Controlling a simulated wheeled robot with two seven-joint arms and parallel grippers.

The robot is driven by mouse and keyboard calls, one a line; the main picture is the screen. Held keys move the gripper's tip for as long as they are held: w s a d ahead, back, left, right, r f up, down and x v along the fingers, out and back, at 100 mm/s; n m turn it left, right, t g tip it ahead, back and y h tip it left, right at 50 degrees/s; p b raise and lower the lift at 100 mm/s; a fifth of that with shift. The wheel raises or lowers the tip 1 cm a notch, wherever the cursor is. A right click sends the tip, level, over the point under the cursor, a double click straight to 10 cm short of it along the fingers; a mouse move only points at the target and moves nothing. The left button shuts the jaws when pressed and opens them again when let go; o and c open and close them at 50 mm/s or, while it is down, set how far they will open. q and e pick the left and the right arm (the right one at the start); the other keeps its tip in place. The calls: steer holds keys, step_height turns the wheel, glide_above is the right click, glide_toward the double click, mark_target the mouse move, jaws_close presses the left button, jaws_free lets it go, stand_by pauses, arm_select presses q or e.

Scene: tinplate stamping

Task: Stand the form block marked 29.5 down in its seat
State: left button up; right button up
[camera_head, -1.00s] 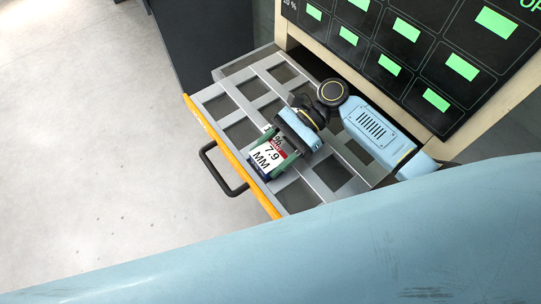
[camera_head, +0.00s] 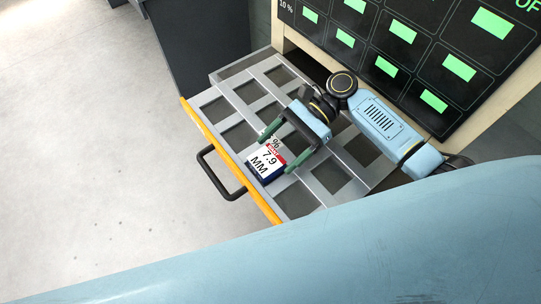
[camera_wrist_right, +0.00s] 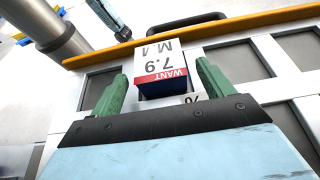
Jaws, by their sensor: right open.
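In the right wrist view the block (camera_wrist_right: 162,68) shows beyond and between the open fingers (camera_wrist_right: 161,84), with a visible gap on each side.
The drawer has several square openings in a grey grid, an orange front edge (camera_head: 212,140) and a black handle (camera_head: 212,174). A dark panel with green rectangles (camera_head: 398,52) stands behind it. Clear floor (camera_head: 80,140) lies to the left.

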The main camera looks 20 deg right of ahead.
mark_target(275, 154)
steer(key=shift+v, duration=1.8)
